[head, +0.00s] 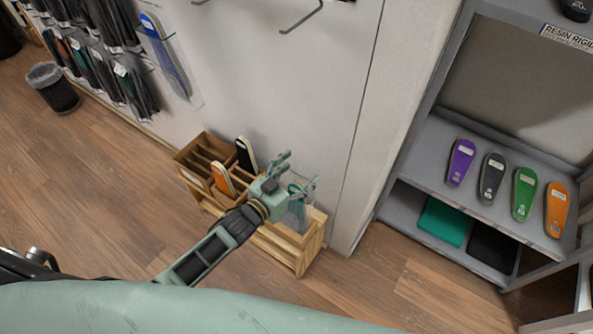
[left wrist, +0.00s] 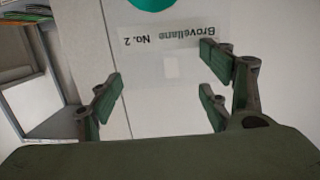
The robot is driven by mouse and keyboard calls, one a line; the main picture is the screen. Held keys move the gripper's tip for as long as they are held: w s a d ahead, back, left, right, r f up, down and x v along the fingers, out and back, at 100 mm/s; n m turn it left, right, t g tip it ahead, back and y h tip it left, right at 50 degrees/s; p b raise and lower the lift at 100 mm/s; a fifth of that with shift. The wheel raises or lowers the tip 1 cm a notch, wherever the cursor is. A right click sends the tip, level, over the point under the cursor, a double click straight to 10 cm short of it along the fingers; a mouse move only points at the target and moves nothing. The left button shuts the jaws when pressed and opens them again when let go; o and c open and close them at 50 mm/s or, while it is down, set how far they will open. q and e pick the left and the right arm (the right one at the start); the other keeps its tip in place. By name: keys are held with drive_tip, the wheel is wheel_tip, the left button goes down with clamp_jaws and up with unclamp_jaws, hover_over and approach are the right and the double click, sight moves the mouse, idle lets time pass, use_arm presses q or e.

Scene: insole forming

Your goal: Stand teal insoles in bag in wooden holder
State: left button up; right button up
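The teal insoles in a clear bag (head: 298,199) show below my left gripper, at the right end of the wooden holder (head: 302,245). They look upright, but how deep they sit is hidden. My left gripper (head: 299,171) is open above them, its fingers spread. I cannot tell whether any finger touches the bag. My right gripper is not in view.
A black insole (head: 245,154) and an orange insole (head: 223,179) stand in the holder's left compartments. The wall (head: 290,75) is close behind. A grey shelf (head: 420,165) at right holds several coloured insoles. Bagged insoles hang at upper left.

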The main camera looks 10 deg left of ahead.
sight(294, 189)
use_arm(q)
drive_tip(key=s+f, duration=0.1)
drive_tip(key=f, duration=0.1)
drive_tip(key=s+a+f+g+y, duration=0.1)
drive_tip(key=f, duration=0.2)
drive_tip(key=s+a+f+g, duration=0.1)
drive_tip(key=f, duration=0.1)
drive_tip(key=shift+a+f+n+y, duration=0.2)
drive_tip(key=shift+f+n+y, duration=0.1)
drive_tip(key=shift+f+n, duration=0.1)
drive_tip(key=s+a+r+t+h, duration=0.1)
drive_tip(key=s+a+r+h, duration=0.1)
drive_tip(key=s+r, duration=0.6)
drive_tip(key=shift+a+r+m+t, duration=0.2)
drive_tip(key=shift+r+m+t, duration=0.2)
drive_tip(key=shift+r, duration=0.5)
